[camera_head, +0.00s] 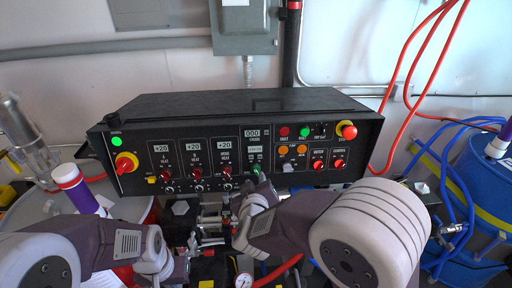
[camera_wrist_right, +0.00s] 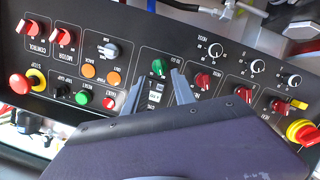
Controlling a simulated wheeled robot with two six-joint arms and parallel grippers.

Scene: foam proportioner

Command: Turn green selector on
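The green selector (camera_head: 256,170) is a small knob low on the black control panel (camera_head: 345,115), right of the row of red heater knobs. In the right wrist view, which shows the panel upside down, the green selector (camera_wrist_right: 158,67) sits just beyond and between the two grey fingertips. My right gripper (camera_wrist_right: 157,79) is open in front of it; I cannot tell whether a finger touches the knob. In the head view my right gripper (camera_head: 257,184) is partly hidden by its own wrist. My left gripper (camera_head: 190,246) is low at the centre left, its fingers unclear.
A red heater knob (camera_wrist_right: 203,81) is close beside the right finger. A red stop button with yellow collar (camera_head: 347,130) is on the panel's right, and a red-yellow main switch (camera_head: 126,162) on its left. Hoses, fittings and a gauge (camera_head: 243,280) crowd the space below.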

